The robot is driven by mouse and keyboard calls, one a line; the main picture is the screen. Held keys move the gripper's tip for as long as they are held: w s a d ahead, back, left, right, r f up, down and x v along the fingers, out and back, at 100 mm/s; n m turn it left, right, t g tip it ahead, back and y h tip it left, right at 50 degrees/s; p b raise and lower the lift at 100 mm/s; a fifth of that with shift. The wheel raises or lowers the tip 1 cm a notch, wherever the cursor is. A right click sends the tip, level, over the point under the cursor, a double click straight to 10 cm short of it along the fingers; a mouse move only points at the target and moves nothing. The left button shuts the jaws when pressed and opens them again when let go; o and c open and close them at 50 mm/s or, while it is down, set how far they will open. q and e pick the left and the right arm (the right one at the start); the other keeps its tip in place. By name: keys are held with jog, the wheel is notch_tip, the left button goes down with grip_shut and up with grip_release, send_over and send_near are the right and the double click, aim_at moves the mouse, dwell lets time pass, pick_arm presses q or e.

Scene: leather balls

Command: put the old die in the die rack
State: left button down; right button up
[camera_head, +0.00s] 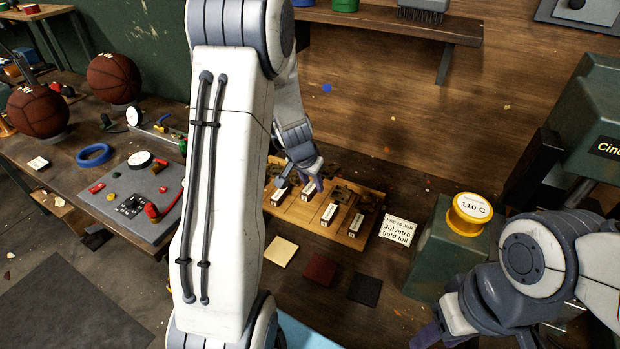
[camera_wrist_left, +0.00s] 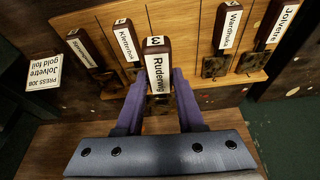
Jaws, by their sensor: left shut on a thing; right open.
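The wooden die rack (camera_head: 375,196) lies on the bench below the back wall; it also shows in the left wrist view (camera_wrist_left: 180,25). My left gripper (camera_head: 304,184) is over the rack, shut on a dark-handled die with a white label reading roughly "Rudening" (camera_wrist_left: 158,72). The held die stands between other labelled dies in the rack. Whether its lower end is seated in a slot cannot be told. Other dies are labelled "Wardhulka" (camera_wrist_left: 232,28) and "Jolvetre" (camera_wrist_left: 284,22). My right gripper (camera_head: 428,336) is open at the bottom edge, partly cut off.
A press-job card reading "Jolvetre gold foil" (camera_head: 398,230) stands right of the rack. A yellow 110 C dial (camera_head: 469,212) sits on a green block beside the green press (camera_head: 592,130). Cream (camera_head: 281,251), red (camera_head: 319,269) and black (camera_head: 365,289) squares lie in front of the rack.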

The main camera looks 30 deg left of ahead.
aim_at(305, 205)
pick_arm(q)
jog(key=shift+n, duration=0.3)
jog(key=a+f+b, duration=0.1)
jog(key=f+b, duration=0.1)
jog(key=a+f+b, duration=0.1)
jog(key=f, duration=0.2)
jog(key=a+f+b, duration=0.1)
jog(key=f+b, duration=0.1)
jog(key=shift+w+f+b, duration=0.1)
jog(key=shift+f+b, duration=0.2)
jog(key=shift+f, duration=0.1)
jog(key=shift+f+b, duration=0.45)
jog(key=shift+b, duration=0.1)
jog(key=shift+c, duration=2.2)
grip_release()
jog(key=shift+r, duration=0.1)
